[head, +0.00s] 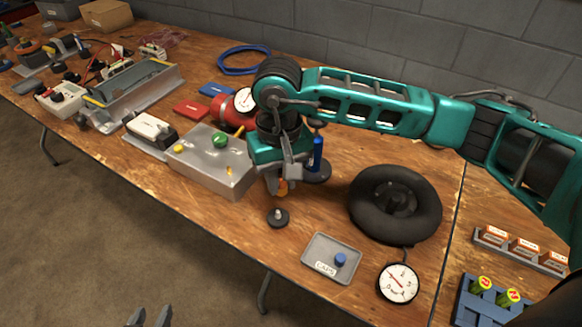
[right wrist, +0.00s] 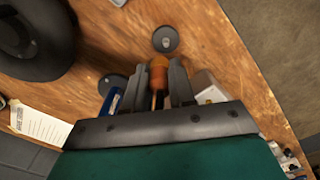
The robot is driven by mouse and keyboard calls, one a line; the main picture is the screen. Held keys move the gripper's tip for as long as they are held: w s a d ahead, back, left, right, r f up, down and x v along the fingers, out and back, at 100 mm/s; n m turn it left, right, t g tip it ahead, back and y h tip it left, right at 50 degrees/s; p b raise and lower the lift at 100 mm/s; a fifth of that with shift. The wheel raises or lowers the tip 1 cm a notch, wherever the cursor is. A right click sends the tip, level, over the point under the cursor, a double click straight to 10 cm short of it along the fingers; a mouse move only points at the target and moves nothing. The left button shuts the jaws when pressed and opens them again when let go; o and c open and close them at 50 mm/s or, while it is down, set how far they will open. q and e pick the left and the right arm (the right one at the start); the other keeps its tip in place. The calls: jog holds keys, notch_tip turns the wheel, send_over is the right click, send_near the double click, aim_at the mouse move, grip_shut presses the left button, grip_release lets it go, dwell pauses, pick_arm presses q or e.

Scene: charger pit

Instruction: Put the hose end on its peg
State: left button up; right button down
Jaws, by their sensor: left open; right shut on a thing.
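My right gripper (head: 280,184) hangs over the table and is shut on an orange piece (head: 282,187), which I take for the hose end. In the right wrist view the orange piece (right wrist: 158,76) sits between the fingers, with a thin brass rod behind it. A short grey peg on a round black base (head: 278,218) stands on the table just in front of the gripper; it also shows in the right wrist view (right wrist: 165,39). The orange piece is apart from the peg. My left gripper (head: 150,317) is open and empty, low at the bottom left, off the table.
A tyre (head: 395,203) and a dial gauge (head: 398,283) are to the right. The caps tray (head: 318,246) holds a blue cap. A metal box (head: 212,160) stands left of the gripper, and a blue cylinder on a black base (head: 317,160) behind it.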

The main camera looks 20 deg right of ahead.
aim_at(278, 212)
jog(key=shift+a+f, duration=0.25)
jog(key=shift+a, duration=0.25)
jog(key=shift+f, duration=0.15)
jog(key=shift+f+b, duration=0.65)
jog(key=shift+f, duration=0.5)
jog(key=shift+f+b, duration=0.4)
jog(key=shift+f, duration=0.45)
pick_arm(q)
jog(key=shift+d+f, duration=0.2)
jog(key=shift+f, duration=0.25)
pick_arm(e)
jog(key=shift+f, duration=0.15)
pick_arm(q)
jog(key=shift+f+b, duration=1.4)
jog(key=shift+f, duration=0.05)
pick_arm(e)
jog(key=shift+f, duration=1.4)
jog(key=c, duration=0.9)
grip_release()
jog(key=shift+o, duration=0.2)
